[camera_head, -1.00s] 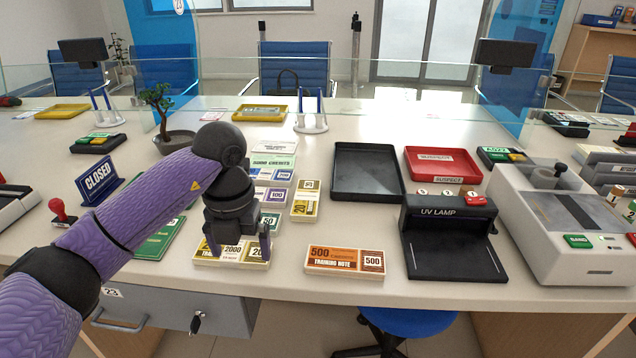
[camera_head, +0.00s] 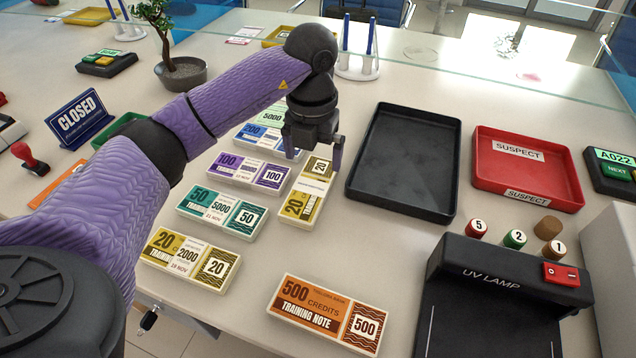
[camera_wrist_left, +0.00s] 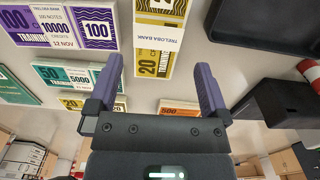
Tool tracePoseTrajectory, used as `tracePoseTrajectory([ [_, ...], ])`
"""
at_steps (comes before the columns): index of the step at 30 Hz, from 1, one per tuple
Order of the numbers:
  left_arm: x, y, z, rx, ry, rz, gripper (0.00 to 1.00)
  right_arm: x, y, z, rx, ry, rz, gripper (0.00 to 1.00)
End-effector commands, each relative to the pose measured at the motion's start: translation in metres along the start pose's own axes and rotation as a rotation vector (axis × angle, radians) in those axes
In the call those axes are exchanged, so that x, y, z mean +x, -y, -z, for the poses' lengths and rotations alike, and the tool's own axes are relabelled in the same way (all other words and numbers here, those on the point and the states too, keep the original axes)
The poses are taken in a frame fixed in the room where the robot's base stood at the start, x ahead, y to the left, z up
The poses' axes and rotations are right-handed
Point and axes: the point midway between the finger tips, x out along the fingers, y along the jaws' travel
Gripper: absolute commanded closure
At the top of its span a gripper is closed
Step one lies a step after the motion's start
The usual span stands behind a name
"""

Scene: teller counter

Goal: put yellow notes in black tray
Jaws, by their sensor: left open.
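One yellow 20 note bundle (camera_head: 306,198) lies lengthwise away from me, left of the empty black tray (camera_head: 400,205). My left gripper (camera_head: 312,155) is open and empty above its far end, and its fingers hide part of the surroundings there. In the left wrist view the yellow bundle (camera_wrist_left: 156,58) shows beyond and between the open fingers (camera_wrist_left: 158,68). A second yellow 20 bundle (camera_head: 190,260) lies flat at the front left, below the teal 50 bundle. My right gripper is out of view.
Purple (camera_head: 248,173), teal (camera_head: 222,212) and blue (camera_head: 262,138) bundles lie left of the yellow one. An orange 500 bundle (camera_head: 325,312) lies in front. A red suspect tray (camera_head: 527,170) and a UV lamp (camera_head: 500,275) stand right. A potted plant (camera_head: 180,75) stands behind my left arm.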

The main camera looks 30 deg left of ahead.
Motion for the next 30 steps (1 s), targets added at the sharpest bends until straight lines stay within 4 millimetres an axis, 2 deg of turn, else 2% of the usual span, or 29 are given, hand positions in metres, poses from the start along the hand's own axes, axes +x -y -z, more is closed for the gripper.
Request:
tracePoseTrajectory([
  [1,0.016,0.0,0.001,0.0,-0.005,-0.001,0.0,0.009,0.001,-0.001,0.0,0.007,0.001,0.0],
  [5,0.035,-0.001,0.004,0.001,-0.005,-0.002,0.0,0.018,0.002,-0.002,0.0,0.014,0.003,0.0],
  [10,0.069,-0.002,0.007,0.0,-0.006,-0.002,0.0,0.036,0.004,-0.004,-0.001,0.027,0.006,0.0],
  [17,0.068,-0.002,0.007,0.0,0.0,0.0,0.02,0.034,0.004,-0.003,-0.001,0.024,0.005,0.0],
  [27,0.068,-0.002,0.007,0.0,0.0,0.0,0.74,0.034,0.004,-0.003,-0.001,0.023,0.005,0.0],
  [30,0.068,-0.002,0.007,0.0,0.0,0.0,0.76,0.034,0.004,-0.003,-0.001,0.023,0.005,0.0],
])
